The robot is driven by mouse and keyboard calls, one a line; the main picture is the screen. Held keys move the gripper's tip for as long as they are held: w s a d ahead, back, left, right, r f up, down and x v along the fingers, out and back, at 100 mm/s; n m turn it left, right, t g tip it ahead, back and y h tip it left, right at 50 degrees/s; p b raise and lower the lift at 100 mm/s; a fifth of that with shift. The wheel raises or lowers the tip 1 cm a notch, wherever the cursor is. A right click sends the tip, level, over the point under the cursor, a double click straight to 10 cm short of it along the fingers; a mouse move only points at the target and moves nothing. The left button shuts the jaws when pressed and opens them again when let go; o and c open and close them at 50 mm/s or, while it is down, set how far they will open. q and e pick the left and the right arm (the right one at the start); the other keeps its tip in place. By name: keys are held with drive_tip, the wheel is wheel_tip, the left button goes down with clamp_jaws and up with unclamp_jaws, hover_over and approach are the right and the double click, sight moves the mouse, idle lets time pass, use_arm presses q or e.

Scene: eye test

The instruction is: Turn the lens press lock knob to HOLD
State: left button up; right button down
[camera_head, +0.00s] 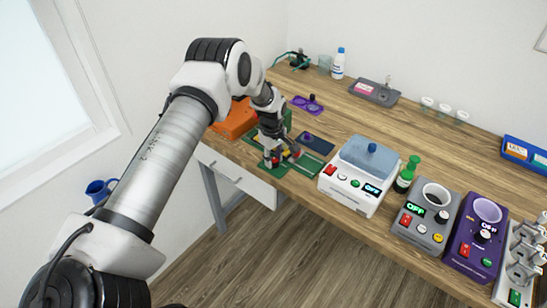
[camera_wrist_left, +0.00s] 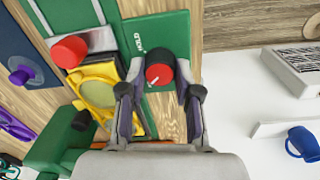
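The lens press shows in the left wrist view as green plates (camera_wrist_left: 140,28), with a yellow frame (camera_wrist_left: 100,72) around a pale disc and a round red button-like part (camera_wrist_left: 69,51). Its lock knob (camera_wrist_left: 159,74) is red with a white mark pointing to the lower left, on a green plate lettered HOLD. My right gripper is out of view.
Right of the press stand a white device (camera_head: 347,196), a green bottle (camera_head: 407,174), a grey device (camera_head: 425,225) and a purple device (camera_head: 478,240). An orange object (camera_head: 234,120) lies left of it. A dark blue plate (camera_head: 316,144) with a knob lies behind. A blue mug (camera_wrist_left: 303,144) is off the table.

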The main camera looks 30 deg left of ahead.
use_arm(q)
clamp_jaws()
drive_tip(key=shift+f+m+b, duration=0.15)
drive_tip(key=shift+m+b, duration=0.8)
drive_tip(key=shift+m, duration=0.25)
drive_tip(key=m+b, duration=0.3)
drive_tip(key=m, duration=0.2)
drive_tip(key=m+b, duration=0.2)
drive_tip(key=m, duration=0.3)
drive_tip(key=shift+w+d+m, duration=0.1)
drive_tip(key=shift+m, duration=0.2)
drive_tip(key=shift+m+b, duration=0.5)
drive_tip(key=shift+m, duration=1.7)
